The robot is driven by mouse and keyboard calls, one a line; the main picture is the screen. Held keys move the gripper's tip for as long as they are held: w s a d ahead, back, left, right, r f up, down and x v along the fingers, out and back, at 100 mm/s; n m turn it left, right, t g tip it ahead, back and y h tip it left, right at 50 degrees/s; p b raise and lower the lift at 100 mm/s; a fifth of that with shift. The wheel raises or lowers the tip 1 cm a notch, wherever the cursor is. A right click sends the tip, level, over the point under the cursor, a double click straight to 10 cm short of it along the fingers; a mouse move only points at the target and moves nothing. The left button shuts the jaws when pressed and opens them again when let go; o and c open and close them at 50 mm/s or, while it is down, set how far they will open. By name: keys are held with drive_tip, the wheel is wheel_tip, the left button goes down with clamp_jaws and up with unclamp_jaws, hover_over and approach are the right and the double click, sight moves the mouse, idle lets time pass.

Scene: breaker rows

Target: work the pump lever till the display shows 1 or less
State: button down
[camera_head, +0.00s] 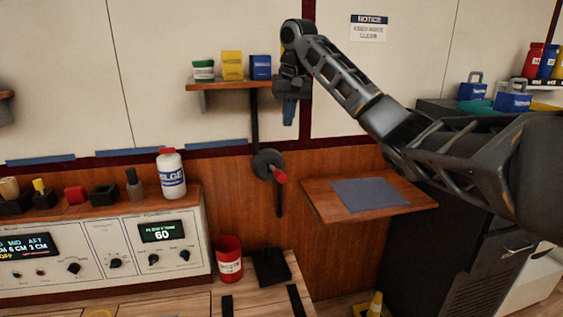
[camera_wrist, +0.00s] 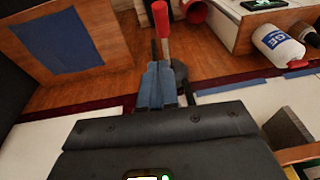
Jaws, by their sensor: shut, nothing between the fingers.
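The pump lever has a round dark hub (camera_head: 267,163) on the wood wall and a red handle (camera_head: 280,177) low on its right. My gripper (camera_head: 289,113), with blue fingers, points down above the handle and looks apart from it. The fingers are shut and empty. In the wrist view, the shut fingers (camera_wrist: 157,88) line up with the red handle (camera_wrist: 162,20) beyond them; I cannot tell how wide the gap is. One panel display (camera_head: 161,232) reads 60. Another display (camera_head: 28,247) shows MID and AFT with 6 CM and 3 CM; its left part is cut off.
A small shelf (camera_head: 225,86) with several containers stands left of my gripper. A wood ledge with a blue-grey mat (camera_head: 369,195) juts out right of the lever. A red cup (camera_head: 228,260) and white bottle (camera_head: 171,175) stand to the left.

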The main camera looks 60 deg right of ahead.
hover_over(281, 171)
drive_tip(key=f, duration=0.8)
drive_tip(key=s+f, duration=0.1)
drive_tip(key=f, duration=0.3)
drive_tip(key=shift+a, duration=0.2)
drive_tip(key=shift+w+a+f+p, duration=0.1)
drive_tip(key=shift+a+f+p, duration=0.05)
drive_tip(key=shift+f, duration=0.3)
drive_tip(key=shift+a+f+p, duration=0.1)
drive_tip(key=shift+f+p, duration=0.05)
drive_tip(key=shift+f, duration=0.25)
